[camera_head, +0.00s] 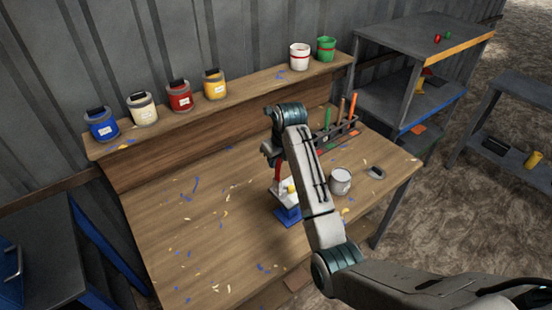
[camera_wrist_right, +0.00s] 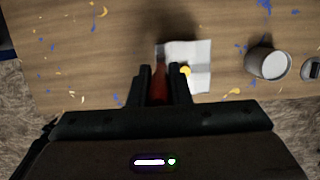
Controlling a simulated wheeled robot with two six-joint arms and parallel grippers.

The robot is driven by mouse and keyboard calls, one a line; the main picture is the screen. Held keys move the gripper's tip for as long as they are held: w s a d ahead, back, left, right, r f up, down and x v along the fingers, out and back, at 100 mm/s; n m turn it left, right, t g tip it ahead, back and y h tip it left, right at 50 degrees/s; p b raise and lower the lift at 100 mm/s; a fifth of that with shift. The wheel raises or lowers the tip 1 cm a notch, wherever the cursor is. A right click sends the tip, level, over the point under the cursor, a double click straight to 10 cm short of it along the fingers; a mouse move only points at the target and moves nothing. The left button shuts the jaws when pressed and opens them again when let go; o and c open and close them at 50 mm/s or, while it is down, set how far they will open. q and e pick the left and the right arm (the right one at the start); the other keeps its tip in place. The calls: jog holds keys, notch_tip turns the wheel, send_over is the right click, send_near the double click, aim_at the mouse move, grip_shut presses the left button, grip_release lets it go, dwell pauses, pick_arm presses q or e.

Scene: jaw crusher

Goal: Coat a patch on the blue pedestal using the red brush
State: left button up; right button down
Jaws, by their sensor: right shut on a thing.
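The blue pedestal (camera_head: 288,215) stands on the wooden workbench, with a white top face or sheet (camera_wrist_right: 200,62) above its blue base. A small yellow spot (camera_wrist_right: 185,71) shows on the white surface. My right gripper (camera_wrist_right: 160,88) is shut on the red brush (camera_wrist_right: 160,72), whose handle points down between the fingers. In the head view the red brush (camera_head: 278,172) hangs at the pedestal's left edge. Its tip is dark and blurred, so I cannot tell whether it touches the white surface. My left gripper is not in view.
A grey-white can (camera_head: 340,181) stands right of the pedestal, beside a small dark object (camera_head: 375,172). A tool rack (camera_head: 338,132) is behind. Paint jars (camera_head: 180,97) line the raised shelf (camera_head: 240,100). The bench's left part (camera_head: 190,240) is open, with paint flecks.

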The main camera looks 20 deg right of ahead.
jog(key=shift+s+d, duration=0.75)
jog(key=shift+s, duration=1.25)
jog(key=shift+w+a+f, duration=0.1)
jog(key=shift+w+a, duration=0.2)
jog(key=shift+w, duration=0.4)
jog(key=shift+w+a+r, duration=0.1)
jog(key=shift+w+a, duration=0.15)
jog(key=shift+w, duration=0.5)
jog(key=shift+w+a+f, duration=0.1)
jog(key=shift+w+a, duration=0.2)
jog(key=shift+w, duration=0.4)
jog(key=shift+r, duration=2.55)
jog(key=w+d, duration=0.3)
jog(key=d, duration=0.5)
jog(key=shift+f, duration=0.2)
jog(key=shift+a, duration=0.1)
